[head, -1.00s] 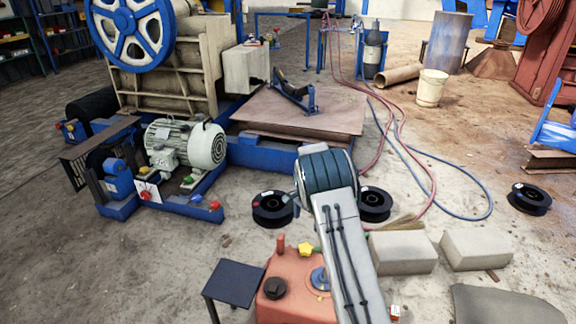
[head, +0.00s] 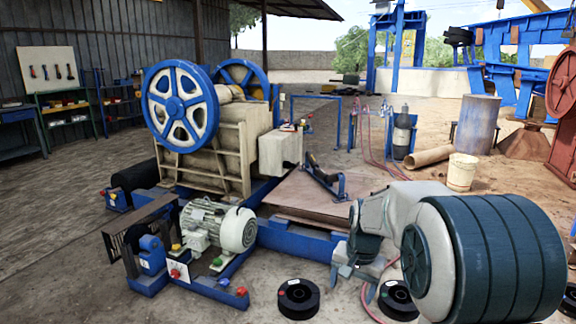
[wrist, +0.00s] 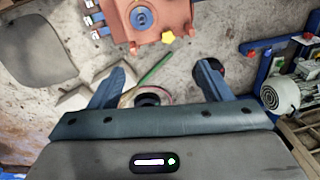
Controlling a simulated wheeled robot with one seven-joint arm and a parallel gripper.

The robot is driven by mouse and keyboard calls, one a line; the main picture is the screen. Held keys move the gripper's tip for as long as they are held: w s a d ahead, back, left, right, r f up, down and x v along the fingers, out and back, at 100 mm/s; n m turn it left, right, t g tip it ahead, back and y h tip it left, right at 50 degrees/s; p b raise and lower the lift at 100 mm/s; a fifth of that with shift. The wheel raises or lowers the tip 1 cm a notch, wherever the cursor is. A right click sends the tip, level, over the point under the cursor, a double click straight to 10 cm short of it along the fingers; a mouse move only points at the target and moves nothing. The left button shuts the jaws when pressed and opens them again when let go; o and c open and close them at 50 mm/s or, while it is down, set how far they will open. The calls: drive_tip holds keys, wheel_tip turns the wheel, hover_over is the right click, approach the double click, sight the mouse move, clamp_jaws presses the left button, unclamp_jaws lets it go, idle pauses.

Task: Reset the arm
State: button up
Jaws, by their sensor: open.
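My gripper (wrist: 160,80) shows in the wrist view with its two blue-grey fingers spread apart and nothing between them. My arm (head: 480,255) is raised and bent at the right of the head view, with a large ribbed joint close to the camera. The jaw crusher (head: 215,150), cream with blue flywheels, stands left of my arm. In the wrist view, an orange-red housing (wrist: 160,18) with a yellow knob lies beyond the fingers, apart from them.
A pale green motor (head: 235,230) sits on the crusher's blue frame. Black spools (head: 298,298) lie on the floor in front. A white bucket (head: 462,172) and gas cylinder (head: 402,135) stand behind my arm. Open floor lies at the lower left.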

drive_tip(key=s+r+n+p, duration=0.2)
drive_tip(key=s+r+p, duration=0.4)
drive_tip(key=s, duration=0.5)
drive_tip(key=s+r+n+t+p, duration=0.1)
drive_tip(key=s+r+n+p, duration=0.2)
drive_tip(key=s+r+p, duration=0.3)
drive_tip(key=s+r, duration=0.5)
drive_tip(key=s, duration=0.1)
drive_tip(key=shift+s+n+t+h, duration=0.15)
drive_tip(key=shift+n+t+h, duration=0.15)
drive_tip(key=shift+a, duration=0.1)
